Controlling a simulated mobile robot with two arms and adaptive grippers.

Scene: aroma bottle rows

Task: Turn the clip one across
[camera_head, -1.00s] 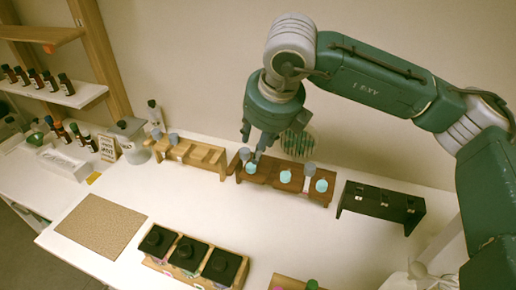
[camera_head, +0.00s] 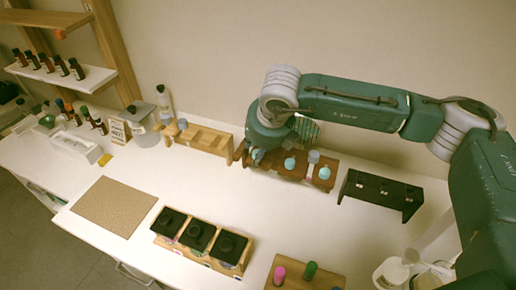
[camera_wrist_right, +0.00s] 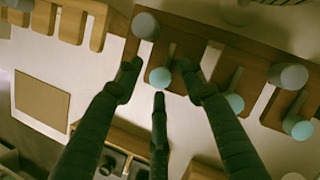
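My right gripper (camera_head: 258,156) is low over the left end of a dark brown wooden rack (camera_head: 304,181). In the right wrist view my right gripper (camera_wrist_right: 160,80) has its dark green fingers spread apart around a teal ball (camera_wrist_right: 160,77), with no visible grip on it. A grey knob (camera_wrist_right: 145,26) is just beyond the fingertips on the same rack. More teal balls (camera_head: 289,163) and a grey knob (camera_head: 313,157) stand along the rack to the right. I cannot tell which part is the clip. My left gripper is not in view.
A lighter wooden rack (camera_head: 207,139) is close on the left and a black rack (camera_head: 385,185) on the right. Black-lidded jars (camera_head: 198,236) stand in front. A tan mat (camera_head: 113,206) lies at left. White table between is clear.

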